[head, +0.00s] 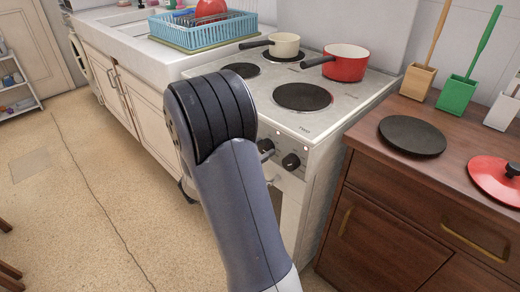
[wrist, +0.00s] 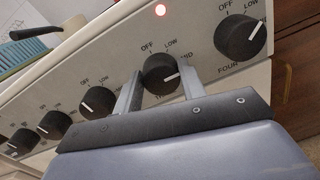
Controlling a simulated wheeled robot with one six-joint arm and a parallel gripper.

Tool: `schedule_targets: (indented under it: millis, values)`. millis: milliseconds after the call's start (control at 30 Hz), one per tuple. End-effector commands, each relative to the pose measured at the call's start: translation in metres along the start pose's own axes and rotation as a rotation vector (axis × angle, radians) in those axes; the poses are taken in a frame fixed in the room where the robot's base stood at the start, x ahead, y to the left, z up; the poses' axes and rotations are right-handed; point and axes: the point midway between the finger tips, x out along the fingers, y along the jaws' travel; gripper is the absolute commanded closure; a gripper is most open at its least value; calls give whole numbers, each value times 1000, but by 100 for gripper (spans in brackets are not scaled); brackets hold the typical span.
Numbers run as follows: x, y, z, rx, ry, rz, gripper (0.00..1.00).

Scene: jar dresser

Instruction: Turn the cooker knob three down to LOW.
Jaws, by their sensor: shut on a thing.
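Cooker knob three (wrist: 160,73) is a black round knob with a white pointer line, on the cooker's pale front panel. OFF and LOW are printed above it, and a partly hidden MID to its right. Its pointer lies toward the right, near the MID side, away from LOW. My gripper (wrist: 158,88) has one finger on each side of this knob and is shut on it. The name below the knob is mostly covered by my gripper. In the head view my arm hides the gripper; the knob beside my arm (head: 266,146) appears to be knob three.
Knob four (wrist: 240,37) is close on the right, and several more knobs line the panel to the left. On the cooker stand a red pot (head: 346,64) and a cream pan (head: 285,45). A wooden cabinet (head: 390,215) adjoins on the right.

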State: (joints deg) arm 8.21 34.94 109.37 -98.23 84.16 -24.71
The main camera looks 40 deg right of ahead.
Motion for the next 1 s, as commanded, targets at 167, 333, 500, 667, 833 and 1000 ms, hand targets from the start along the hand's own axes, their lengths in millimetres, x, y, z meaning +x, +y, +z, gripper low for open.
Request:
schedule_targets:
  millis: [167, 333, 500, 667, 833, 1000]
  values:
    - [0, 1, 3, -64, -2, 1, 84]
    - [0, 1, 5, -177, -8, 2, 84]
    - [0, 2, 5, -321, -13, 3, 84]
    - [0, 2, 4, -455, -19, 3, 84]
    - [0, 2, 3, -582, -25, 4, 84]
    - [0, 2, 1, -677, -30, 6, 84]
